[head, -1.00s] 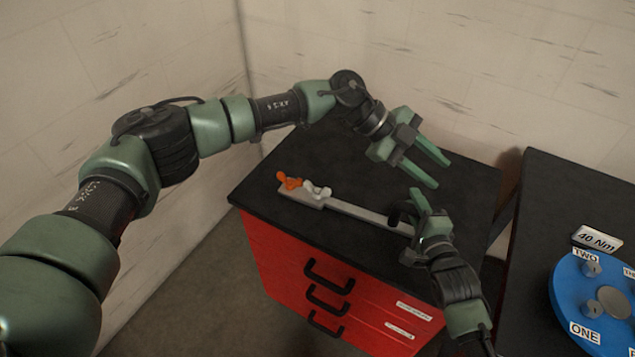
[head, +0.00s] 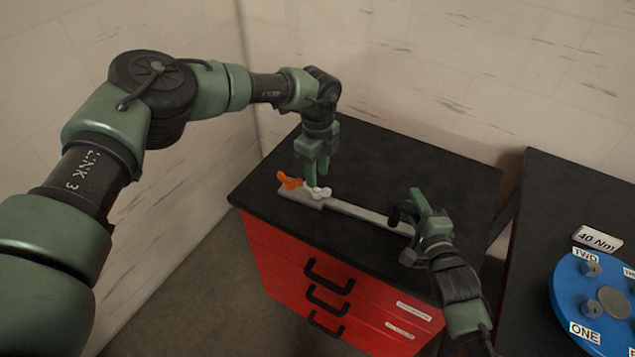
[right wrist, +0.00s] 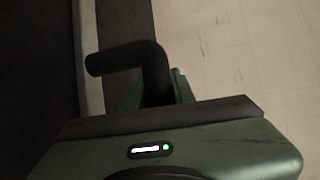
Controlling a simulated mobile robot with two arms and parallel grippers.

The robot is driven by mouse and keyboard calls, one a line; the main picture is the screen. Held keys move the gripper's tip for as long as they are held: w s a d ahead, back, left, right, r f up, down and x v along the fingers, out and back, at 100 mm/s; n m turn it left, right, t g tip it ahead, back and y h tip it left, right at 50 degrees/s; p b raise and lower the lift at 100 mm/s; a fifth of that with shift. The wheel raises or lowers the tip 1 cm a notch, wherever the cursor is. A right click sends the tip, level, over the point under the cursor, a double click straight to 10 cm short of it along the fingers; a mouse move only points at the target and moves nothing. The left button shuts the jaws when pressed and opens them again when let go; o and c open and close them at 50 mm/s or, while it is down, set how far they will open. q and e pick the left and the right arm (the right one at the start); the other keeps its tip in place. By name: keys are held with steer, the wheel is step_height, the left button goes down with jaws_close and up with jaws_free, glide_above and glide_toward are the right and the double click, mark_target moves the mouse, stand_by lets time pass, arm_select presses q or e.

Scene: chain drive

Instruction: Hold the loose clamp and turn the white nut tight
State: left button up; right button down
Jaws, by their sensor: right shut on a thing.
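A pale grey clamp bar (head: 360,213) lies on the black top of the red cabinet. At its left end are an orange winged piece (head: 289,180) and a white winged nut (head: 319,193). My left gripper (head: 317,181) points down with its fingers open, right over the white nut; I cannot tell whether they touch it. My right gripper (head: 416,208) is shut on a black bent handle (head: 397,213) at the bar's right end. The handle also shows in the right wrist view (right wrist: 125,58). The fingers there are mostly hidden behind the gripper body.
The red drawer cabinet (head: 290,265) has a mostly bare black top. To the right, a dark table (head: 540,200) carries a blue disc (head: 570,300) with labelled knobs and a "40 Nm" sign (head: 597,239). Pale walls stand close behind and to the left.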

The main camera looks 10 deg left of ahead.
mark_target(317, 190)
arm_select(q)
steer(key=shift+f, duration=2.15)
jaws_close()
